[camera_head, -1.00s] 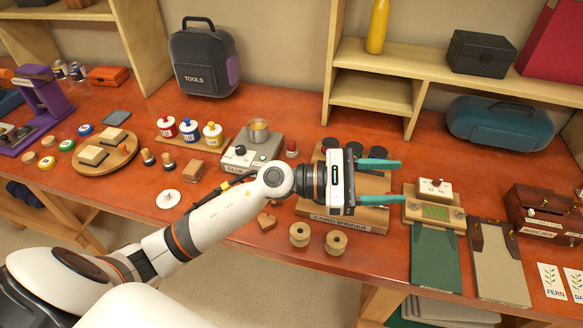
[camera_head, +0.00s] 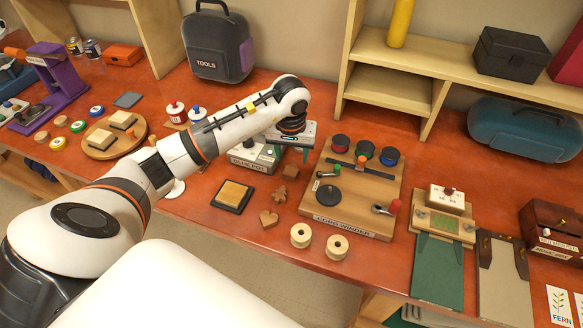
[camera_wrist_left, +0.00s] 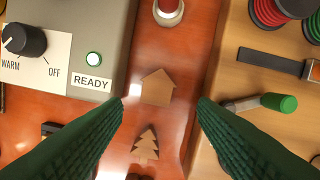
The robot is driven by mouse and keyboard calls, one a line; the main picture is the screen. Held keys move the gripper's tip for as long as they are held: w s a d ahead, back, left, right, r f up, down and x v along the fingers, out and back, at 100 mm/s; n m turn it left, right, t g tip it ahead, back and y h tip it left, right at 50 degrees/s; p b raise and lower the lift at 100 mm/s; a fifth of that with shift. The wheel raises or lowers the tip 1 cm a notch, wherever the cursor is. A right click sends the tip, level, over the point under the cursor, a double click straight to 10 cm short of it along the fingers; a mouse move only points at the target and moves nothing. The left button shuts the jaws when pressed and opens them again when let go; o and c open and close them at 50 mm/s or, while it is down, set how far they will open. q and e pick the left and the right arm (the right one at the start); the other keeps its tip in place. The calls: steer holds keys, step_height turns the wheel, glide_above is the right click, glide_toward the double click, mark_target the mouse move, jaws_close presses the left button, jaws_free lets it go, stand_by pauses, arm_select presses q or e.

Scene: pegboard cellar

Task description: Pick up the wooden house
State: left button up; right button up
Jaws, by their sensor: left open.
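The wooden house (camera_wrist_left: 157,87) is a small flat tan piece with a pointed roof. It lies on the red bench between the grey glue pot unit and the cord winder board. In the head view it is the small brown piece (camera_head: 290,172) just below my left gripper (camera_head: 292,153). In the left wrist view the green fingers of my left gripper (camera_wrist_left: 160,106) are spread apart, one on each side of the house's lower edge. Nothing is between the fingers' grip, and the house appears free on the bench. My right gripper is not in view.
The glue pot unit (camera_wrist_left: 100,40) is close on the left and the cord winder board (camera_head: 345,210) close on the right.

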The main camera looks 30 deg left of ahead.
mark_target(292, 169)
arm_select(q)
steer(key=shift+w+f, duration=0.1)
steer(key=shift+f, duration=0.65)
steer(key=shift+w+a+f+p, duration=0.1)
steer(key=shift+f+p, duration=0.2)
steer(key=shift+p, duration=0.2)
steer(key=f, duration=0.1)
steer(key=f+p, duration=0.1)
steer(key=f, duration=0.1)
steer(key=shift+w+a+f+p, duration=0.25)
steer(key=shift+f+p, duration=0.05)
steer(key=shift+p, duration=0.1)
steer(key=shift+f, duration=0.45)
steer(key=shift+w, duration=0.1)
steer(key=c, duration=0.7)
